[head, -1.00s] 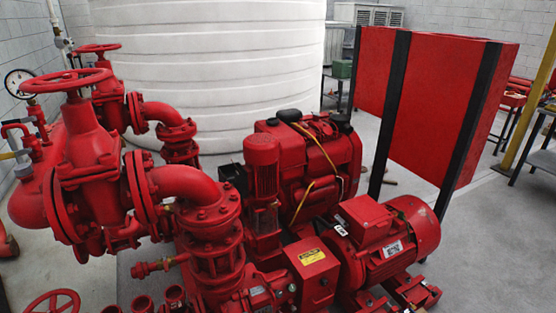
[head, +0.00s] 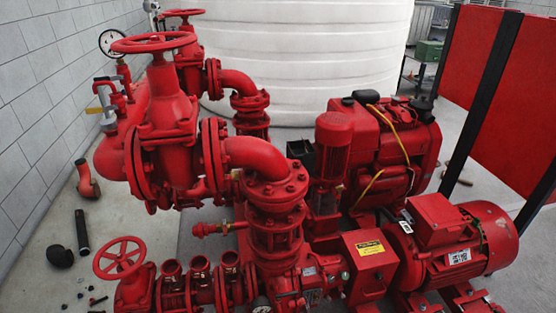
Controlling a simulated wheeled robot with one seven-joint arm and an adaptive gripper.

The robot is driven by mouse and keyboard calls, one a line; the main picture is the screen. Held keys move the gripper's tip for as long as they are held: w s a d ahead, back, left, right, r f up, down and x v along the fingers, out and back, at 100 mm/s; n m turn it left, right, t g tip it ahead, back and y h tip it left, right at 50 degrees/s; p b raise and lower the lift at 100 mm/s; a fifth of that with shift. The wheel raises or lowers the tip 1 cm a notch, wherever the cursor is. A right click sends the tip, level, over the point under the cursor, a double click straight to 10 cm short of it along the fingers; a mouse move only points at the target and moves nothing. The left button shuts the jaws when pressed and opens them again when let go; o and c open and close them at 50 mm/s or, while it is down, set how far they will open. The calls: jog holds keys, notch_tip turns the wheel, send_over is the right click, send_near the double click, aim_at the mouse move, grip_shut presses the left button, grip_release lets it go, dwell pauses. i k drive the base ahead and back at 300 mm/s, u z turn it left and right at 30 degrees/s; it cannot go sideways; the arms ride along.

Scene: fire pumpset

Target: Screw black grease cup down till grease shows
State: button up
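I cannot make out the black grease cup or any grease in the head view. The red pumpset fills the middle, with the pump casing (head: 285,285) at the bottom, partly cut off by the frame edge. A red coupling guard box (head: 365,262) with a yellow label sits between the pump and the finned red electric motor (head: 472,245). My gripper is not in view.
A red gate valve with a handwheel (head: 155,43) rises at the left, and a smaller handwheel (head: 119,258) stands lower. Bare floor (head: 50,195) runs along the block wall.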

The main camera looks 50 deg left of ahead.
aim_at(330, 278)
jog(key=u, duration=1.15)
jog(key=i, duration=0.5)
jog(key=z, duration=1.1)
jog(key=k, duration=0.35)
jog(key=u, duration=0.85)
